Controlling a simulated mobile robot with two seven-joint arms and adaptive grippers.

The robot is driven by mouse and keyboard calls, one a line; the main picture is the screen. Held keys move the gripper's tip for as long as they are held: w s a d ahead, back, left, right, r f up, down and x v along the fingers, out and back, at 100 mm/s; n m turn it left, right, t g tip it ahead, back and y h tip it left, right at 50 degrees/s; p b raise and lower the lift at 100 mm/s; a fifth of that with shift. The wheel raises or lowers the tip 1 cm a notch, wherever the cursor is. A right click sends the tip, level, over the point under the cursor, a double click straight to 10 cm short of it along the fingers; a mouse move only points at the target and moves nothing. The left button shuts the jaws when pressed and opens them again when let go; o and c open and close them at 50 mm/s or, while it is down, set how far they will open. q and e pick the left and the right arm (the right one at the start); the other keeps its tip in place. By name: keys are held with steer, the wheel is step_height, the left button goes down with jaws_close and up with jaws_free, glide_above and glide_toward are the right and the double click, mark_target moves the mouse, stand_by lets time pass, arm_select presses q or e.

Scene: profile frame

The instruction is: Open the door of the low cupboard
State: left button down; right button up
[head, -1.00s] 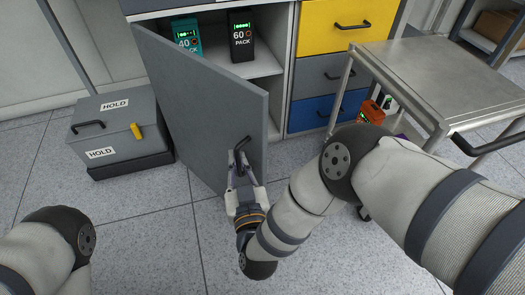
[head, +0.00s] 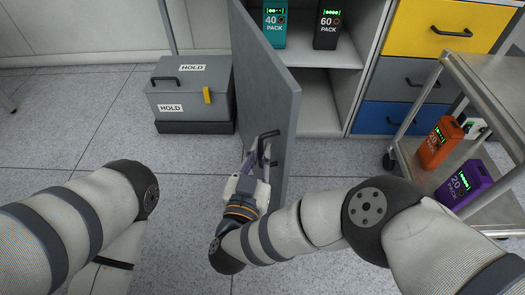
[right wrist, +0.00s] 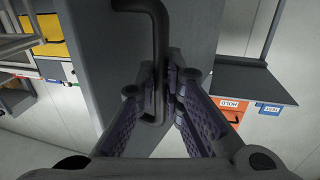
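The grey cupboard door (head: 262,85) stands swung well open, seen nearly edge-on in the head view. Its dark bar handle (head: 268,134) is near the door's free edge, and it also shows in the right wrist view (right wrist: 160,45). My right gripper (head: 259,160) is at the handle. In the right wrist view its two fingers (right wrist: 161,95) are closed in on either side of the handle's lower part. The low cupboard (head: 320,100) is open, with a shelf and lower space visible. My left arm shows at left, but its gripper is out of view.
A grey HOLD box (head: 190,95) stands on the floor left of the door. A teal pack (head: 274,25) and a black pack (head: 328,28) stand on the cupboard shelf. A metal cart (head: 480,90) with an orange pack (head: 437,145) and purple pack (head: 463,185) is at right.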

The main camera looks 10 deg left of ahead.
steer(key=o, duration=0.5)
steer(key=shift+w+a, duration=0.1)
steer(key=shift+w, duration=0.05)
steer(key=shift+c, duration=0.2)
steer(key=s, duration=0.7)
steer(key=shift+s, duration=0.3)
